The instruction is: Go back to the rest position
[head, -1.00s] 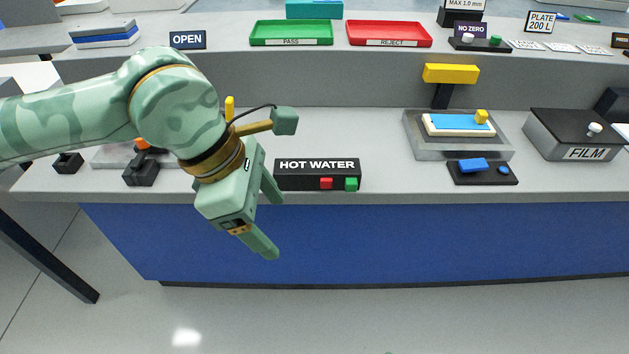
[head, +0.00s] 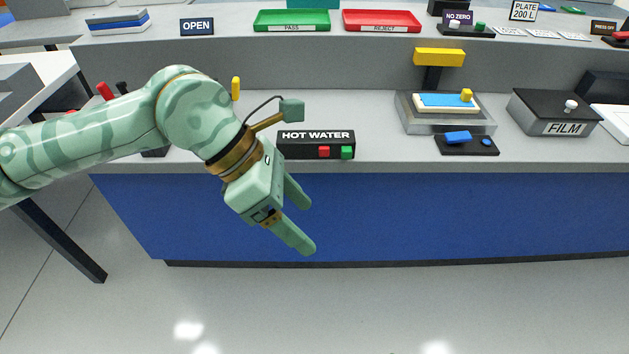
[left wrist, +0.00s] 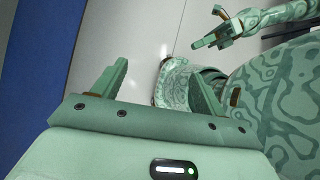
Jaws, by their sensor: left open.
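My left gripper (head: 308,227) is open and empty. In the head view it hangs in front of the counter's blue front, fingers pointing down and right, below the HOT WATER box (head: 316,145). Its two fingers also show in the left wrist view (left wrist: 160,82), apart with nothing between them. My right gripper (left wrist: 206,28) shows at the top of the left wrist view, over the pale floor, with its fingers apart and nothing seen between them. It is not in the head view.
The grey counter (head: 380,155) carries a clear tray (head: 412,118) with a blue and yellow piece, and a FILM box (head: 556,118). Green PASS (head: 292,20) and red REJECT (head: 382,20) trays stand on the shelf behind. The floor (head: 400,310) in front is clear.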

